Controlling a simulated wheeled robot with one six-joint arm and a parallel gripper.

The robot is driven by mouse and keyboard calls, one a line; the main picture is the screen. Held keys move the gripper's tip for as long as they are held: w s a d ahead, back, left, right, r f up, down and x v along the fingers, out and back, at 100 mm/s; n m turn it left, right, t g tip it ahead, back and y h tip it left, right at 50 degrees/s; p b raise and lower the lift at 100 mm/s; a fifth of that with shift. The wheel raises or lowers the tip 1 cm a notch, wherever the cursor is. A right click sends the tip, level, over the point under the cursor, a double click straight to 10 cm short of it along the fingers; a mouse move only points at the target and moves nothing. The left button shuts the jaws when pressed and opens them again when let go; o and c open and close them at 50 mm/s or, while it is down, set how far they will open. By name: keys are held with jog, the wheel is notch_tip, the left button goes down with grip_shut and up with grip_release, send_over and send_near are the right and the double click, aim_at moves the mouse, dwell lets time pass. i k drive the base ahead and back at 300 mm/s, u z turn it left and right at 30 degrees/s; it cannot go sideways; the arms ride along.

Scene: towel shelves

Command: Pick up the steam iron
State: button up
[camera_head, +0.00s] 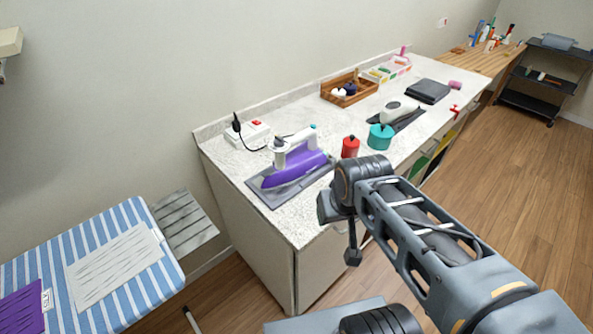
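The steam iron (291,169) has a purple body and a white upper part and handle. It stands on a grey mat (268,194) near the left end of the speckled white counter. A dark cord runs from it to a white box with a plug at the wall. My arm reaches in from the lower right. My gripper (352,257) hangs in front of the counter's front edge, to the right of and below the iron and apart from it. The gripper is small and dark here, and its fingers cannot be made out.
A red canister (350,147) and a teal pot (380,137) stand right of the iron. Behind are a wooden tray (349,97), a second appliance (398,111) on a dark mat and a folded dark cloth (428,91). A striped ironing board (100,262) is at lower left.

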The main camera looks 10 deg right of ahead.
aim_at(293, 166)
jog(key=u, duration=1.15)
jog(key=k, duration=0.7)
jog(key=z, duration=0.55)
jog(key=i, duration=0.95)
jog(key=u, duration=0.05)
